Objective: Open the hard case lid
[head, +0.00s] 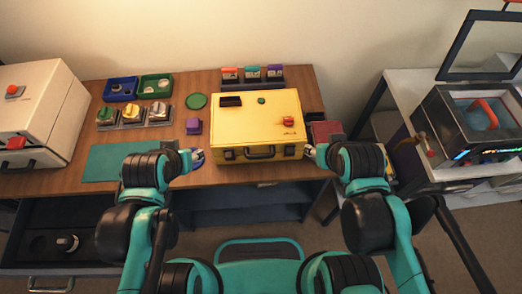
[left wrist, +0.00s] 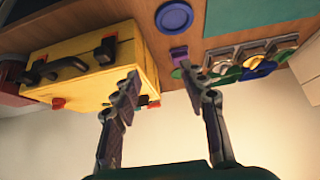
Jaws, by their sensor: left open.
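The yellow hard case (head: 258,125) stands on the wooden table with its lid down. Its front carries a dark handle (head: 260,152) between two dark latches, the left latch (head: 230,154) and the right latch (head: 289,151). In the left wrist view the case (left wrist: 85,75) is at the left, with the handle (left wrist: 62,68) and a latch (left wrist: 104,50) visible. My left gripper (left wrist: 160,74) is open and empty, off the case's left front corner. My right gripper (head: 309,151) is by the right front corner; its fingers are too small to read.
A purple block (head: 193,126) and a green disc (head: 196,101) lie left of the case. A blue dish (left wrist: 174,17) is near my left gripper. Colored bins and a rack (head: 252,76) stand behind. A red box (head: 327,131) is close on the right. An open drawer (head: 55,243) is lower left.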

